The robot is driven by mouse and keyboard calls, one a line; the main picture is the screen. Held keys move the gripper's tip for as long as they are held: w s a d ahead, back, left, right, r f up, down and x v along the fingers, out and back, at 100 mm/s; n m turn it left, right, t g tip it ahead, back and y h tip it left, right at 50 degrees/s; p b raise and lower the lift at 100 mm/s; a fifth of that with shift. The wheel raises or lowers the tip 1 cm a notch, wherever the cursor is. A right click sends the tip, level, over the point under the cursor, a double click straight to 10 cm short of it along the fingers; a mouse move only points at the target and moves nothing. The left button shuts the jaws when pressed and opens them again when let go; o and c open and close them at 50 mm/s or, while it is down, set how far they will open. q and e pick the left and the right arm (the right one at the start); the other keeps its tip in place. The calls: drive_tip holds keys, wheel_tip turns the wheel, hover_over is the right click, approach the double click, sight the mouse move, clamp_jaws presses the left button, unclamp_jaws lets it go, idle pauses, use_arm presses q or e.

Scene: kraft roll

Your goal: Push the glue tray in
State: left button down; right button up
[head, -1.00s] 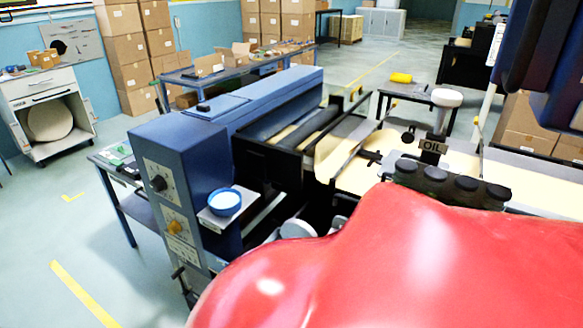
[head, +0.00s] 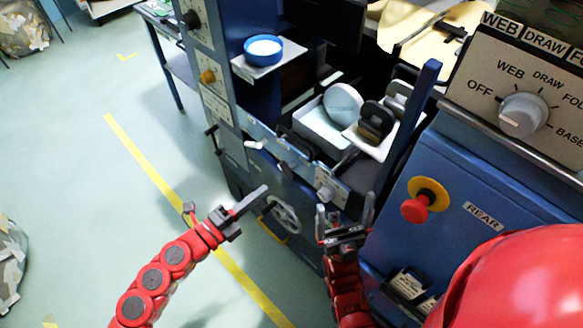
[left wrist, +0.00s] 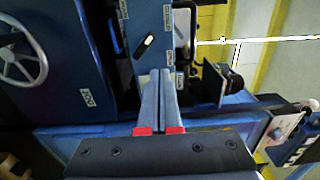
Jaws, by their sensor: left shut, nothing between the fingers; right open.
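In the head view, a pale open tray (head: 313,129), which looks like the glue tray, sits in the machine's opening behind a slanted blue front panel (head: 263,134) with small fittings. A white round part (head: 343,103) stands at the tray's far side. I cannot tell exactly how far the tray sticks out. My left gripper (head: 264,189) is shut and empty, below and in front of the panel, apparently apart from it. Its closed fingers also show in the left wrist view (left wrist: 161,75), pointing at blue machine faces. My right gripper (head: 346,207) is open and empty, fingers up, below the panel's right end.
A blue cup (head: 263,50) stands on a small shelf left of the tray. A handwheel (head: 283,216) is below the panel. A blue control cabinet with a red stop button (head: 415,209) and a dial (head: 523,113) stands at right.

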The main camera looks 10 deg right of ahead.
use_arm(q)
drive_tip(key=p+x, duration=0.1)
drive_tip(key=x, duration=0.8)
drive_tip(key=shift+w+d+r, duration=0.15)
drive_tip(key=shift+w+d, duration=0.15)
drive_tip(key=shift+w+d+p, duration=0.3)
drive_tip(key=shift+d, duration=0.15)
drive_tip(key=shift+w+d, duration=0.1)
drive_tip(key=shift+d, duration=0.15)
drive_tip(key=b, duration=0.1)
approach(344, 124)
drive_tip(key=shift+w+d+f, duration=0.3)
drive_tip(key=shift+w+d, duration=0.2)
drive_tip(key=shift+d, duration=0.3)
drive_tip(key=b+x, duration=0.3)
drive_tip(key=x, duration=0.7)
drive_tip(key=shift+w+d+b, duration=0.3)
drive_tip(key=shift+b, duration=0.1)
drive_tip(key=shift+r, duration=0.3)
